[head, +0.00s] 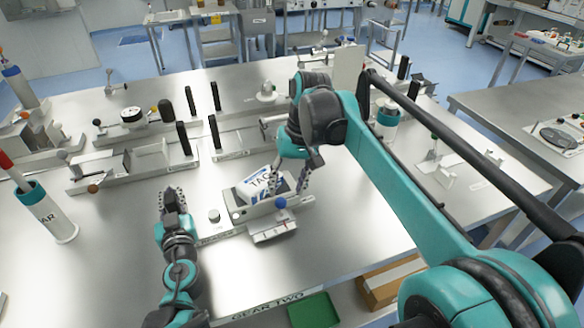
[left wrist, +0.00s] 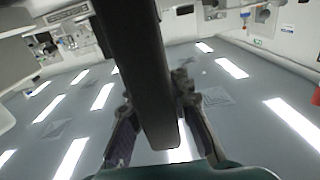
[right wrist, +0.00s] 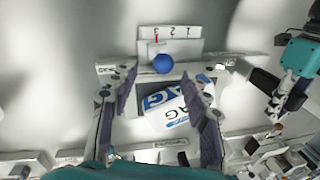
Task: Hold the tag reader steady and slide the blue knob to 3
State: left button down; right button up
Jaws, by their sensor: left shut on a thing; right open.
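The tag reader (head: 238,214) is a grey metal fixture on the table, with a tilted white-and-blue block (head: 260,183) lettered TAG in it. The blue knob (head: 281,202) stands at its front, and also shows in the right wrist view (right wrist: 163,64) below a numbered plate (right wrist: 180,32). A red mark sits near the plate's left digit; the digits are tiny. My right gripper (head: 288,187) is open, its fingers either side of the block in the right wrist view (right wrist: 168,105). My left gripper (head: 173,198), left of the reader, is shut on a dark bar (left wrist: 135,60).
Fixtures with black uprights (head: 183,138) stand behind. A teal-and-white canister (head: 50,215) marked TAR stands at left, and a green tray (head: 313,310) lies below the front edge. The table between my left gripper and the canister is clear.

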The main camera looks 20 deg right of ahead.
notch_tip(320, 180, up, 7)
jog(key=d, duration=0.1)
jog(key=shift+s+d, duration=0.15)
jog(key=shift+d, duration=0.1)
pick_arm(q)
jog(key=shift+w+a+r, duration=0.1)
jog(key=shift+w, duration=0.05)
pick_arm(e)
jog(key=shift+r, duration=0.15)
pick_arm(q)
jog(key=shift+r, duration=0.15)
pick_arm(e)
jog(key=shift+r, duration=0.1)
pick_arm(q)
jog(key=c, duration=1.3)
grip_release()
